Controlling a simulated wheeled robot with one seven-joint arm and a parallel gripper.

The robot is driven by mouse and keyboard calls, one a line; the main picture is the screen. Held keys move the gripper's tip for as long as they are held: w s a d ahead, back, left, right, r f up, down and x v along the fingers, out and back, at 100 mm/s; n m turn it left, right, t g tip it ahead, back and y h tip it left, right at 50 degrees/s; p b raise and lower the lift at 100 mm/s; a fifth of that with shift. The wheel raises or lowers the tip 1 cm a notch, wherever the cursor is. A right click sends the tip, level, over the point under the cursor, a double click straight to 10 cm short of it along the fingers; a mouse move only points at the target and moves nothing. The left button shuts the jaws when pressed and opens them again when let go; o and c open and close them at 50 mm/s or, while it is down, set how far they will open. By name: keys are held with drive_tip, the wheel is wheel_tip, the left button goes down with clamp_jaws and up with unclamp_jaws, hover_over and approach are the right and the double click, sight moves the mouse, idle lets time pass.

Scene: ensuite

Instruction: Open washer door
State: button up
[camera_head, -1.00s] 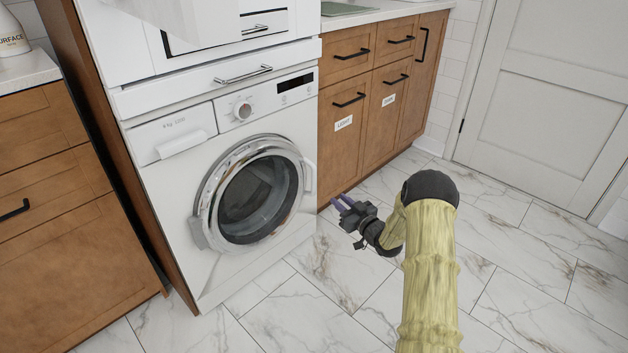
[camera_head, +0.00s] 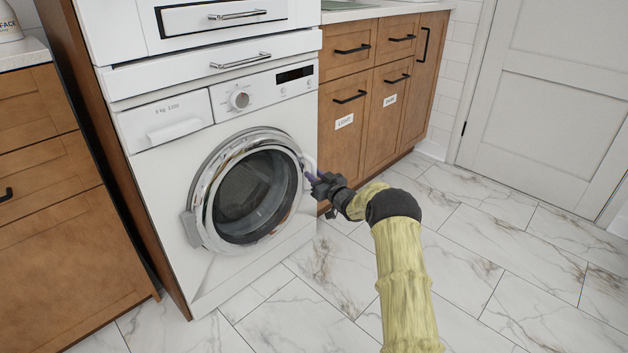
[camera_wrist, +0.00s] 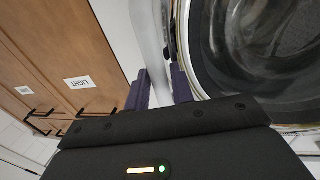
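The washer (camera_head: 155,185) is white with a round door (camera_head: 250,192) that has a chrome ring and dark glass. The door looks shut. My gripper (camera_head: 310,177) is at this handle. In the wrist view, my gripper (camera_wrist: 162,90) has its two purple fingers apart, with the pale handle (camera_wrist: 148,40) between or just beyond them. The door rim (camera_wrist: 190,60) is just right of the right finger. I cannot tell whether the fingers touch the handle.
Wooden cabinets (camera_head: 345,155) with black handles stand right of the washer, close to my gripper. A drawer with a metal handle (camera_head: 240,61) is above the washer. The marble-tiled floor (camera_head: 480,240) in front is clear. A white room door (camera_head: 540,90) is at the right.

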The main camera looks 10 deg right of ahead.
drive_tip(key=shift+w+a, duration=0.1)
drive_tip(key=shift+w, duration=0.25)
drive_tip(key=shift+s+a, duration=0.1)
drive_tip(key=shift+a, duration=0.05)
drive_tip(key=shift+c, duration=0.8)
clamp_jaws()
drive_tip(key=shift+s+d, duration=0.15)
drive_tip(key=shift+d, duration=0.1)
